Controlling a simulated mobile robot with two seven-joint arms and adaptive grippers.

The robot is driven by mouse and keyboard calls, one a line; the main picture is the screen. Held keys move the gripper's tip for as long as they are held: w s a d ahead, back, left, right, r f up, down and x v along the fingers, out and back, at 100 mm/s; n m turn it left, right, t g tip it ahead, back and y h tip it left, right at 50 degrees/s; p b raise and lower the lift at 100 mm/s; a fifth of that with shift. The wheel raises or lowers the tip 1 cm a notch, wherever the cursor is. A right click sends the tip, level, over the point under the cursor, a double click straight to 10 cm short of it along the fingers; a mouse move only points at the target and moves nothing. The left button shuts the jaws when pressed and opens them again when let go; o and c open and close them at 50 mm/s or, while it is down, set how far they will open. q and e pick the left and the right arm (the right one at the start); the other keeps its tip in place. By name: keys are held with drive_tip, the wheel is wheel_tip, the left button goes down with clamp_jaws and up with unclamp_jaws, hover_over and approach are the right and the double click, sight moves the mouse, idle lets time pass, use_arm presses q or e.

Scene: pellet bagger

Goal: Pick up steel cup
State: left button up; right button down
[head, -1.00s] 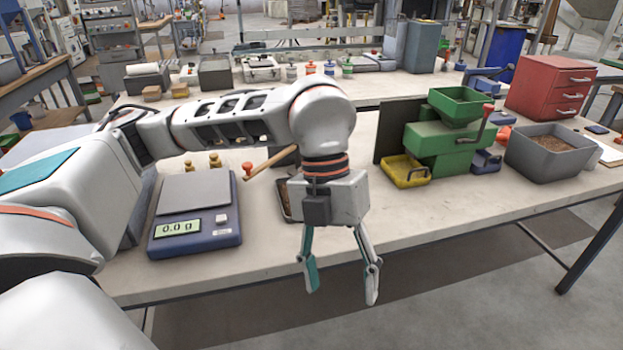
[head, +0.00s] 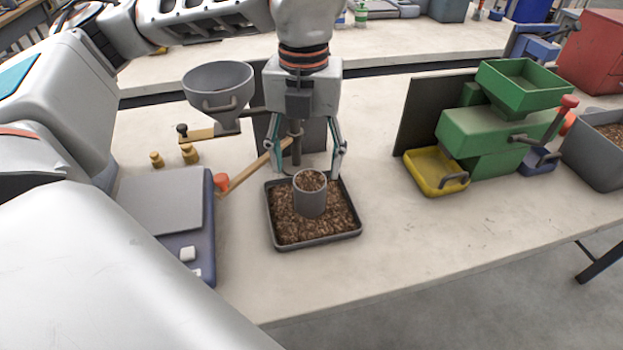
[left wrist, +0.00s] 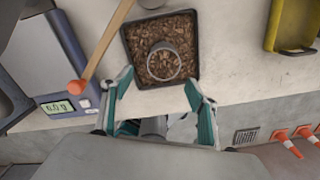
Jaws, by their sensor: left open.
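The steel cup (head: 311,196) is a grey cylinder standing upright in a dark tray (head: 318,241) of brown pellets. Brown pellets show inside its mouth. In the left wrist view the cup (left wrist: 163,62) is seen from above, ahead of the fingertips. My left gripper (head: 314,164) is open and empty, fingers pointing down. In the head view its fingertips appear just above and behind the cup's rim; it also shows in the left wrist view (left wrist: 157,82). The fingers do not hold the cup. My right gripper is in neither current view.
A blue scale (head: 200,230) stands left of the tray. A wooden-handled tool with a red end (head: 222,182) lies between them. A grey funnel (head: 219,90) stands behind, near brass weights (head: 190,153). A green machine with a yellow tray (head: 437,188) is at right. Bench between is clear.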

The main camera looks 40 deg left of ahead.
sight(310, 187)
use_arm(q)
wheel_tip(310, 187, down, 3)
drive_tip(key=shift+r, duration=0.2)
drive_tip(key=f, duration=0.2)
drive_tip(key=w+f+b, duration=0.1)
drive_tip(key=f, duration=0.2)
drive_tip(key=shift+w+f, duration=0.1)
drive_tip(key=shift+w, duration=0.05)
drive_tip(key=c, duration=1.3)
